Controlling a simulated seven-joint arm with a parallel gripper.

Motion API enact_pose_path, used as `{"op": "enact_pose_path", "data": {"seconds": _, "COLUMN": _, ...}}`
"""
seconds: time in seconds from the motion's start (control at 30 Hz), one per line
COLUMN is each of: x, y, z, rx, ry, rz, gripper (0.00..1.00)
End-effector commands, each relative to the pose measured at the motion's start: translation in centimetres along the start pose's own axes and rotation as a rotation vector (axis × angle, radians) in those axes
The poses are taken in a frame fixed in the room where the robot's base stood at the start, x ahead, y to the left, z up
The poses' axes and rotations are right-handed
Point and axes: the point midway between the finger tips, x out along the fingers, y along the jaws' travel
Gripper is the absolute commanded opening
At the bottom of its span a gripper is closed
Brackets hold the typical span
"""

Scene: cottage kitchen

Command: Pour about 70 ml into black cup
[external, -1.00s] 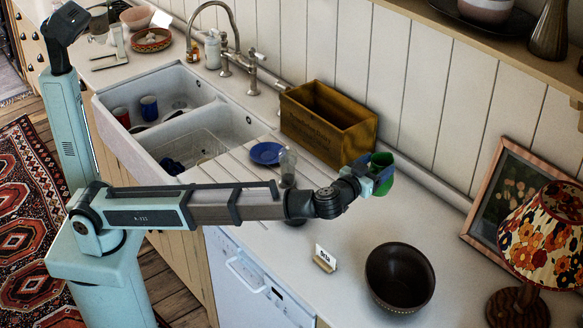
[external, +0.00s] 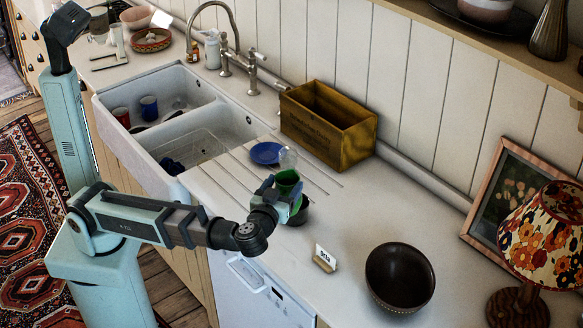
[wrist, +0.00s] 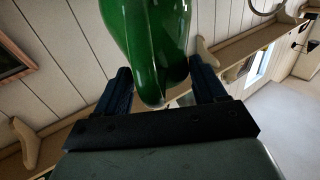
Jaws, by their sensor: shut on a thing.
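My gripper (external: 280,193) is shut on a green glass-like vessel (external: 287,179), held above the counter with its rim up in the external view. Any tilt is hard to judge there. In the wrist view the green vessel (wrist: 150,45) sits between my two dark fingers (wrist: 162,88). A dark cup (external: 299,216), which looks like the black cup, stands on the counter just below and behind my gripper. It is mostly hidden by the gripper and vessel. The liquid inside either one cannot be seen.
A clear glass (external: 288,158) stands just behind the vessel, beside a blue plate (external: 265,153). A wooden box (external: 345,145) is against the wall. A small card sign (external: 325,258) and a dark brown bowl (external: 400,278) are to the right. The sink (external: 180,115) is left.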

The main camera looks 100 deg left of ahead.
Motion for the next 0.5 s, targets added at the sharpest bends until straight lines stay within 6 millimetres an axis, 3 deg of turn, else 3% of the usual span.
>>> {"op": "enact_pose_path", "data": {"seconds": 0.2, "x": -1.4, "y": -2.2, "z": 0.1, "rx": -0.008, "ry": 0.0, "rz": -0.034, "gripper": 0.0}}
{"op": "enact_pose_path", "data": {"seconds": 0.5, "x": -1.3, "y": -2.0, "z": 2.6, "rx": -0.005, "ry": 0.0, "rz": -0.034, "gripper": 0.0}}
